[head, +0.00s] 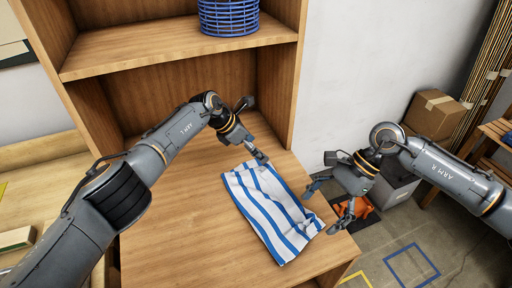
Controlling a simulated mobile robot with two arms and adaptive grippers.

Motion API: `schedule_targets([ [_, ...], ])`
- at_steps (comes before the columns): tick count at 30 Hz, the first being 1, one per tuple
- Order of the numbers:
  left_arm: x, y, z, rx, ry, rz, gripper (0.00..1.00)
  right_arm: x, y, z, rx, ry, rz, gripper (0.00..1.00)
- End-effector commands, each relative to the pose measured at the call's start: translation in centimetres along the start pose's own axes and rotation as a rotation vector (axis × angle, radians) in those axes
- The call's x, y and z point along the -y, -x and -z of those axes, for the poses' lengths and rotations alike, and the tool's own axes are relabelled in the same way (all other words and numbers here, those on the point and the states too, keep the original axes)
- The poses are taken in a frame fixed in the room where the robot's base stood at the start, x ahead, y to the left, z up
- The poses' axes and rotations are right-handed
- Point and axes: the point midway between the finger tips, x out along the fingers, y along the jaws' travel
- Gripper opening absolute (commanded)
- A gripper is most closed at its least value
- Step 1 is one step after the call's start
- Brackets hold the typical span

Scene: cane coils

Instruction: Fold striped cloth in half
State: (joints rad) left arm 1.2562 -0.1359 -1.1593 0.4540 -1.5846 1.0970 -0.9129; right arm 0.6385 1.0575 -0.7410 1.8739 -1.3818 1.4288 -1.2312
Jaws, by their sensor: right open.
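The blue and white striped cloth (272,208) lies spread on the wooden shelf top, with a few wrinkles. My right gripper (318,208) is open at the cloth's right side, its fingers apart near the cloth's lower right edge. My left gripper (262,158) is at the cloth's upper end, close to its top edge. Its fingertips are small in the view, and I cannot tell whether they are apart or hold any cloth.
The wooden shelf unit (170,205) has an upper board with a blue basket (229,16) above my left arm. Bare wood lies left of the cloth. A cardboard box (435,114) stands on the right, beyond my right arm. Blue and yellow lines mark the floor.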

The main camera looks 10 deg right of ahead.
Motion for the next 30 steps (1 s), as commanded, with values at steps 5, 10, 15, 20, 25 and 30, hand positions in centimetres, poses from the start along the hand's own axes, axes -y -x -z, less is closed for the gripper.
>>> schedule_targets([
  [5, 0.2, 2.5, -1.8, 0.000, 0.000, 0.000, 0.87, 0.0, 2.5, -1.8, 0.000, 0.000, 0.000, 0.87],
  [10, 0.2, 3.4, -2.5, 0.000, 0.000, 0.000, 0.87, 0.0, 3.4, -2.5, 0.000, 0.000, 0.000, 0.87],
  [15, 0.3, 3.5, -2.5, 0.000, 0.000, 0.000, 0.87, 0.0, 3.5, -2.6, 0.000, 0.000, 0.000, 0.87],
  [20, 0.2, 3.5, -2.5, 0.000, 0.000, 0.000, 0.87, 0.0, 3.5, -2.5, 0.000, 0.000, 0.000, 0.87],
  [25, 0.3, 3.5, -2.5, 0.000, 0.000, 0.000, 0.87, 0.0, 3.5, -2.5, 0.000, 0.000, 0.000, 0.87],
  [30, 0.3, 3.5, -2.5, 0.000, 0.000, 0.000, 0.87, 0.0, 3.5, -2.5, 0.000, 0.000, 0.000, 0.87],
])
